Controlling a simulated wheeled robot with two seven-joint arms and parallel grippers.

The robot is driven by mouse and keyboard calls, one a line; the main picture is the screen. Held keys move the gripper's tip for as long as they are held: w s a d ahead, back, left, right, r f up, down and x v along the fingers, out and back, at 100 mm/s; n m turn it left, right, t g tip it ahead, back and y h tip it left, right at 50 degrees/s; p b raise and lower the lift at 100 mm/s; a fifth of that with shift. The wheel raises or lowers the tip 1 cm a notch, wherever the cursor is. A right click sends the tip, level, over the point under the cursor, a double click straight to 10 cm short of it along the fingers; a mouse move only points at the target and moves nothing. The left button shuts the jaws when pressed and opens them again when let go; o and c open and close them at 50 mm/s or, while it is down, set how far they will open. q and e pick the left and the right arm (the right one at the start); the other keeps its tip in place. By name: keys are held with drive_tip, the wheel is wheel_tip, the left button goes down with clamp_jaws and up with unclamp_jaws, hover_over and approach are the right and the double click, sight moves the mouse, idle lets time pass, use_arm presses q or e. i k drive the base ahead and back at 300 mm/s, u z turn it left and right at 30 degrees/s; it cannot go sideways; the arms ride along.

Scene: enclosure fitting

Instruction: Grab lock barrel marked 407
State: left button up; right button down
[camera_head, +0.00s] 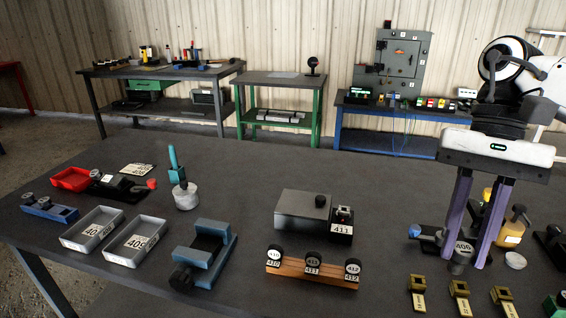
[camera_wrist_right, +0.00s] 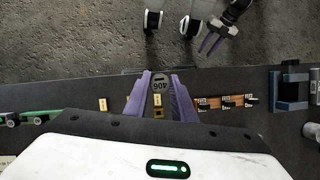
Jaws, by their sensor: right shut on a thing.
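My right gripper (camera_head: 474,264) comes down over the right side of the dark table, its purple fingers shut on a small grey, round-ended lock barrel (camera_head: 459,258). In the right wrist view the barrel (camera_wrist_right: 160,84) sits between the fingertips with an upside-down label that looks like 406; I cannot read 407 on it. A label that looks like 406 also shows between the fingers in the head view. My left gripper (camera_wrist_right: 212,43) shows in the right wrist view, away from the table, with its purple fingers apart and empty.
Several brass pieces with tags (camera_head: 459,298) stand in front of the right gripper. A yellow bottle (camera_head: 511,232) is close behind it. A wooden rack (camera_head: 311,272) with knobs, a grey box (camera_head: 302,208), a blue vise (camera_head: 205,254) and a labelled tray (camera_head: 139,250) lie leftward.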

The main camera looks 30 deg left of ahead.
sight(94, 175)
drive_tip(key=u, duration=2.65)
drive_tip(key=i, duration=1.65)
drive_tip(key=u, duration=3.5)
